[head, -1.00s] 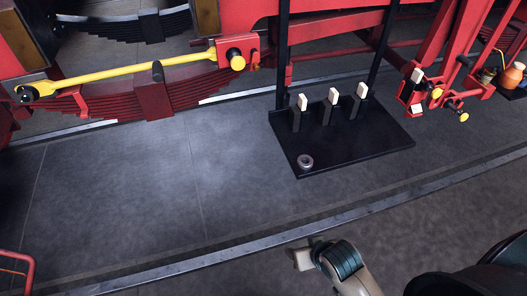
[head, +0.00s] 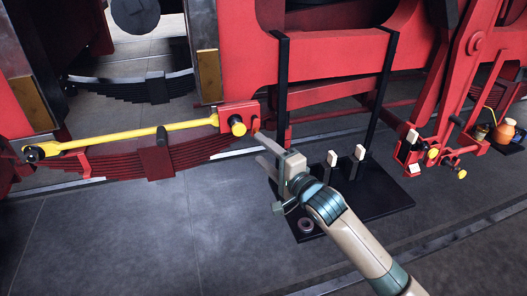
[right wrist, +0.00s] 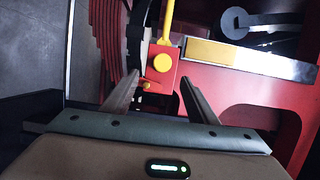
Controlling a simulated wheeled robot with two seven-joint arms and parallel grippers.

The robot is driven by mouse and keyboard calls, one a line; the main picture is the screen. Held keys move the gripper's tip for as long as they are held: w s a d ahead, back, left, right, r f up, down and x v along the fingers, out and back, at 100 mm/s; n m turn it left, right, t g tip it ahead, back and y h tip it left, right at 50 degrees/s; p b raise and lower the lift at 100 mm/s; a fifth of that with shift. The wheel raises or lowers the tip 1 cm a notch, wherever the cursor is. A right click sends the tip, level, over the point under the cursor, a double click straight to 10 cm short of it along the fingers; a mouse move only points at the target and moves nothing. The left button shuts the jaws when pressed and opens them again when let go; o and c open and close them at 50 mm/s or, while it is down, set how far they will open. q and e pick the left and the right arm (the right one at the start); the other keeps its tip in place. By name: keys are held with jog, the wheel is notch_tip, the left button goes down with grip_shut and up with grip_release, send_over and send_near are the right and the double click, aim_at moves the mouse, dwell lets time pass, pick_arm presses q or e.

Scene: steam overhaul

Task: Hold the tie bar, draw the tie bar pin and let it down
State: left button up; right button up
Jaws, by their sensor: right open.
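The yellow tie bar (head: 130,138) runs across the left of the head view, in front of a red leaf spring. Its right end meets a red bracket (head: 228,110) with a round yellow knob (head: 237,126), which looks like the tie bar pin's head. In the right wrist view the knob (right wrist: 163,63) sits on the bracket between and beyond my fingers, with the bar (right wrist: 168,18) above it. My right gripper (head: 258,148) is open and empty, just right of and below the knob, apart from it. My left gripper is not in view.
A black stand (head: 375,208) with upright white-topped blocks and a ring (head: 305,225) lies under my right arm. Red linkage with yellow knobs (head: 432,153) and an orange pot (head: 505,130) are at the right. The grey floor at lower left is clear.

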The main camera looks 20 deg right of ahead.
jog(key=shift+r, duration=0.2)
jog(key=shift+w+a, duration=0.1)
jog(key=shift+w, duration=0.15)
jog(key=shift+b+x, duration=1.2)
jog(key=shift+x, duration=1.65)
